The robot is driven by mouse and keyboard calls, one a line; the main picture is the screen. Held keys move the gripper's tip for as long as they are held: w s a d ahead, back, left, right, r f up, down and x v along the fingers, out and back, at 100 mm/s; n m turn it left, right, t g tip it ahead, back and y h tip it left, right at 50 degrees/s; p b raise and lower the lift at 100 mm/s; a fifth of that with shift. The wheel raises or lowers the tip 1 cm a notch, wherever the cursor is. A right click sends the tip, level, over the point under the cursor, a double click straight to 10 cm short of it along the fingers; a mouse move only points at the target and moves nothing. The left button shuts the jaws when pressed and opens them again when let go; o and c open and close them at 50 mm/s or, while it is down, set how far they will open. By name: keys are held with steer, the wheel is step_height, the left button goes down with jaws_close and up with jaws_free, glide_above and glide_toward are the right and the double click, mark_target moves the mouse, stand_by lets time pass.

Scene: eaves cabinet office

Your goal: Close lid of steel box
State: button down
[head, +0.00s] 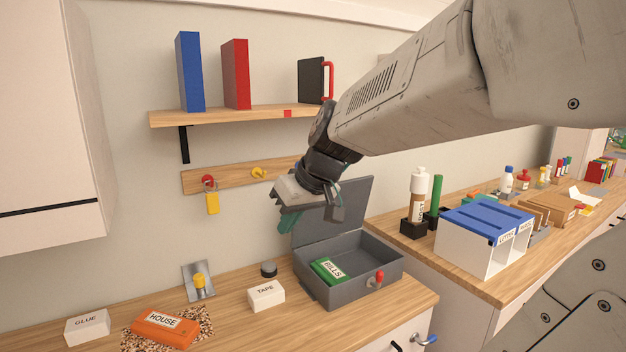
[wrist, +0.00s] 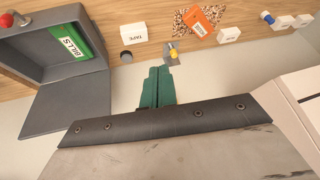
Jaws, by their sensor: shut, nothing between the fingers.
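The grey steel box (head: 365,283) stands on the wooden counter with its lid (head: 347,205) raised up at the back. A green packet labelled BILLS (head: 328,270) lies inside, and a red knob (head: 378,277) is on the box's front. The box also shows at the upper left of the wrist view (wrist: 38,88), with its lid (wrist: 68,103) hanging open. My gripper (head: 290,222) is shut and empty, with green fingertips, just left of the raised lid in the head view. In the wrist view the fingers (wrist: 157,80) are together, apart from the lid and to its right.
A white TAPE box (head: 266,295), a dark round puck (head: 268,269) and an orange HOUSE packet (head: 165,328) lie left of the steel box. A hook rail (head: 230,178) with a yellow padlock and a shelf (head: 225,116) are on the wall behind. A blue-topped white organizer (head: 480,230) stands to the right.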

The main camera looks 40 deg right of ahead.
steer(key=w+d+r+m+t+h, duration=0.1)
steer(key=w+d+t+h, duration=0.1)
steer(key=d, duration=0.8)
steer(key=w+d+r+m+t+h, duration=0.1)
steer(key=w+d+r+h, duration=0.15)
steer(key=d, duration=0.85)
steer(key=shift+y, duration=0.45)
steer(key=w+d+f, duration=0.1)
steer(key=w+f, duration=0.1)
steer(key=w, duration=0.3)
steer(key=w+d+f, duration=0.1)
steer(key=w+f, duration=0.1)
steer(key=w, duration=0.4)
steer(key=w+d+f, duration=0.1)
steer(key=w+f, duration=0.1)
steer(key=w, duration=0.3)
steer(key=shift+w+d+f, duration=0.15)
steer(key=shift+w+d, duration=0.1)
steer(key=shift+w, duration=0.15)
steer(key=shift+f, duration=0.5)
steer(key=shift+s, duration=0.1)
steer(key=s+a+f, duration=0.1)
steer(key=s, duration=0.4)
steer(key=s+a+f, duration=0.1)
steer(key=s+f, duration=0.1)
steer(key=s, duration=0.4)
steer(key=shift+s+a+f, duration=0.25)
steer(key=shift+s+a, duration=0.05)
steer(key=shift+a, duration=0.1)
steer(key=shift+r, duration=0.15)
